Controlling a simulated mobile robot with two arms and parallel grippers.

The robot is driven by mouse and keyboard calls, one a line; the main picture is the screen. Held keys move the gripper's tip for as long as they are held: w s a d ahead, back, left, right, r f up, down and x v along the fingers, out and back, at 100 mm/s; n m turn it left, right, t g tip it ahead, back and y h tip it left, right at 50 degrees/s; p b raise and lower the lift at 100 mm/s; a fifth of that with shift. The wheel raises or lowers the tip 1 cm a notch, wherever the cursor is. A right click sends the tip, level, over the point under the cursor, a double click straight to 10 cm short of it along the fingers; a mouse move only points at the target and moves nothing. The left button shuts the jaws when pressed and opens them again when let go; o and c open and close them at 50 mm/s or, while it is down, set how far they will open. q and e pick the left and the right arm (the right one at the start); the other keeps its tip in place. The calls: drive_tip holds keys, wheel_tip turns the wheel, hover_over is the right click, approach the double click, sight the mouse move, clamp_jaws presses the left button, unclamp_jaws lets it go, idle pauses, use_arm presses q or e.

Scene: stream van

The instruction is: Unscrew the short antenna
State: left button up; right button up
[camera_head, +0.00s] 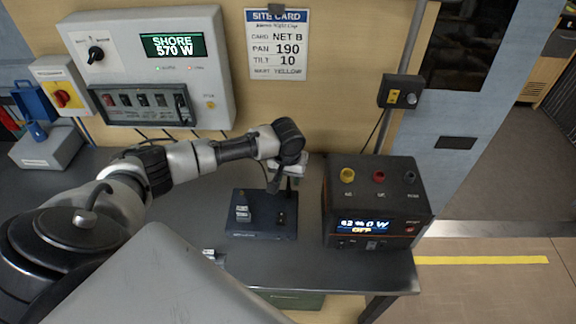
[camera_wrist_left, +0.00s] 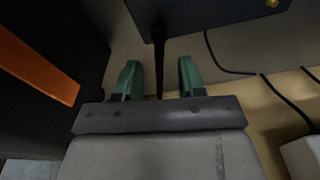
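A dark blue radio box (camera_head: 262,228) sits on the grey bench in the head view. Its underlit face also shows at the top of the wrist view (camera_wrist_left: 205,12). A thin black antenna (camera_wrist_left: 159,55) stands out from the box, and a brass fitting (camera_wrist_left: 272,3) shows on the same face. My left gripper (camera_wrist_left: 158,62) is open, with its two green fingers on either side of the antenna and gaps visible on both sides. In the head view my left gripper (camera_head: 286,180) is over the box's back right and partly hidden by my wrist. My right gripper is out of view.
A black power unit (camera_head: 376,205) with coloured knobs stands close to the right of the box. A control panel (camera_head: 150,62) and a site card (camera_head: 277,45) are on the wall behind. A grey case (camera_head: 45,148) stands at the far left. Bench front is mostly clear.

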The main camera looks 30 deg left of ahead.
use_arm(q)
drive_tip(key=shift+f, duration=0.35)
clamp_jaws()
